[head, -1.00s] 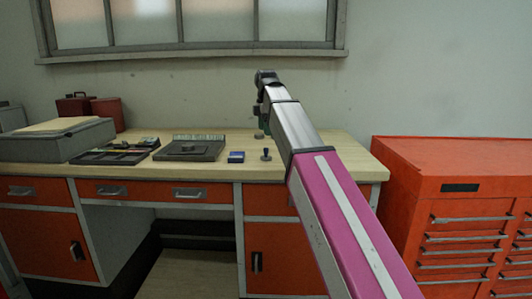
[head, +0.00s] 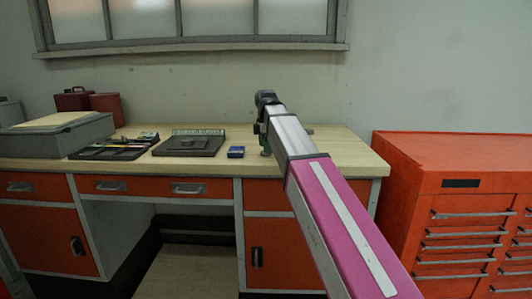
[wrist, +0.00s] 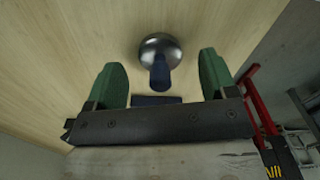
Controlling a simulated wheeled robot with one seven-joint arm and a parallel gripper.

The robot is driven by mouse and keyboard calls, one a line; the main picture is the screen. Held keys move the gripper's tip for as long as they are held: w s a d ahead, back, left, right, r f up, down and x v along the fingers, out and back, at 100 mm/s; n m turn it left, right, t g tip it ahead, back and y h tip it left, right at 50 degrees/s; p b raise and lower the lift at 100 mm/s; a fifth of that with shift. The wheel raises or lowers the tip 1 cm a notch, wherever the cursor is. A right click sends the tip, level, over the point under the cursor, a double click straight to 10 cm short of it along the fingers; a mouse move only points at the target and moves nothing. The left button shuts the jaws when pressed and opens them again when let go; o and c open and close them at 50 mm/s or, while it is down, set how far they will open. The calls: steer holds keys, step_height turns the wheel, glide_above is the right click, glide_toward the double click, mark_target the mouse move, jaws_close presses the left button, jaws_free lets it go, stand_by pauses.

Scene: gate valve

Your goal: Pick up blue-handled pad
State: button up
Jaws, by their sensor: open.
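The blue-handled pad (wrist: 160,52) shows in the wrist view as a round, shiny metal head with a short dark blue handle, on the pale wooden bench top. My gripper (wrist: 162,76) is open, with one green finger on each side of the handle. The handle lies between the fingers with gaps on both sides; I see no contact.
A dark flat case (head: 188,145), an open tool tray (head: 112,150) and a grey box (head: 55,137) are further left. An orange drawer cabinet (head: 450,165) stands right.

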steer(key=shift+f, duration=0.8)
steer(key=c, duration=1.1)
steer(key=shift+r, duration=0.15)
